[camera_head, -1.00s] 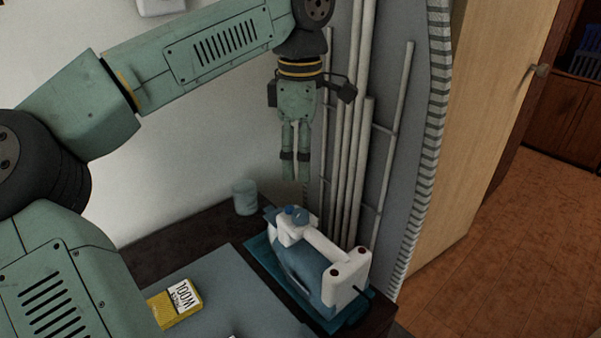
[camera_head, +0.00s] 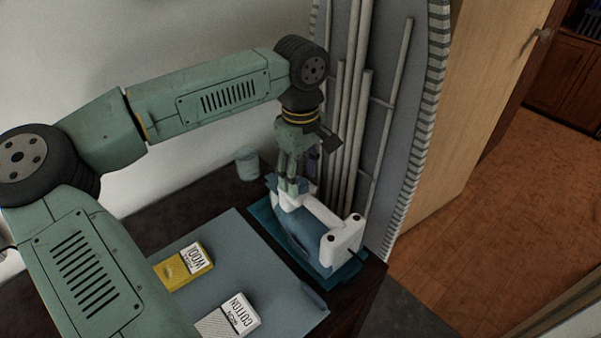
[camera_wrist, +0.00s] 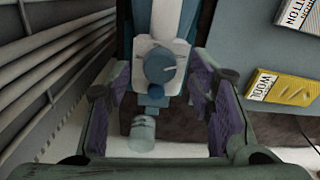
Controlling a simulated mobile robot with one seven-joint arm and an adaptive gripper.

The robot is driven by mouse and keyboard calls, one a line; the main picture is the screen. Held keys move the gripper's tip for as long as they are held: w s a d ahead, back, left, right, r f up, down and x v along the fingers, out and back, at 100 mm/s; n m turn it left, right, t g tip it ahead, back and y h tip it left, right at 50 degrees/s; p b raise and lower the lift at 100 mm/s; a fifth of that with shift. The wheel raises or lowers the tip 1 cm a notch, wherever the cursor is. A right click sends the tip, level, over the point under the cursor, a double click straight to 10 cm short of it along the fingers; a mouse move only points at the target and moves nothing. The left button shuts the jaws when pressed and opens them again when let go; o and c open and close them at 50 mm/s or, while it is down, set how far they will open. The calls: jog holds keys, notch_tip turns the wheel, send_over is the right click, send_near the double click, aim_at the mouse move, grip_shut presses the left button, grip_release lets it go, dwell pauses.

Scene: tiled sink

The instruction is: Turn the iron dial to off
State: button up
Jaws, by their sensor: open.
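The iron (camera_head: 318,235), white and blue, stands on a blue tray (camera_head: 262,222) at the right end of the dark table. Its round blue dial (camera_wrist: 160,65) shows in the wrist view, on the white front part of the iron, with a smaller blue knob (camera_wrist: 156,90) just below it. My gripper (camera_head: 290,188) points down over the dial end of the iron. In the wrist view the purple-padded fingers of my gripper (camera_wrist: 164,100) are apart, one on each side of the dial and knob. I cannot tell whether they touch the iron. The dial's setting is too small to read.
A yellow wool box (camera_head: 183,267) and a white cotton box (camera_head: 227,318) lie on a grey mat (camera_head: 258,285) left of the iron. A pale cup (camera_head: 247,164) stands behind. A folded ironing board (camera_head: 400,130) and white poles stand close behind the iron.

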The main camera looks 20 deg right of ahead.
jog(key=shift+f, duration=0.5)
grip_shut()
dwell(0.3)
jog(key=n+b, duration=0.2)
jog(key=b, duration=0.1)
jog(key=shift+f+n, duration=0.15)
jog(key=shift+n, duration=0.25)
jog(key=shift+n+b, duration=1.45)
jog(key=shift+n, duration=0.85)
